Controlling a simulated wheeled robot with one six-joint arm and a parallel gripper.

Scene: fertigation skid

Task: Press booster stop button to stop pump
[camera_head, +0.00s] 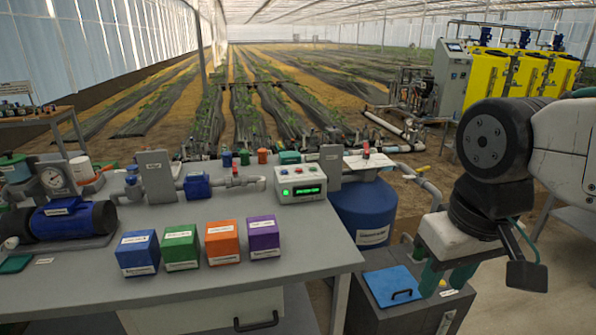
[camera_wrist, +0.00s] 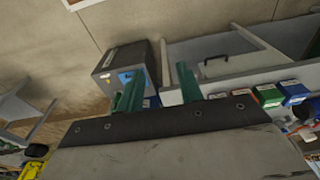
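A white control box (camera_head: 300,184) with a lit green display stands at the back right of the grey workbench in the head view. Small buttons show on it, one of them reddish, but their labels are too small to read, so I cannot tell which is the booster stop button. A small red-topped part (camera_head: 366,153) sits above the blue tank. My gripper (camera_head: 446,279) hangs right of the bench, over the grey cabinet, well away from the control box. In the wrist view my gripper (camera_wrist: 158,88) has its two green fingers apart with nothing held between them.
Blue, green, orange and purple boxes (camera_head: 222,242) stand in a row on the bench (camera_head: 225,288). A blue motor-like unit (camera_head: 75,218) lies at left. A blue tank (camera_head: 365,213) stands behind the bench's right edge. A grey cabinet (camera_head: 440,309) with a blue handled panel stands at right.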

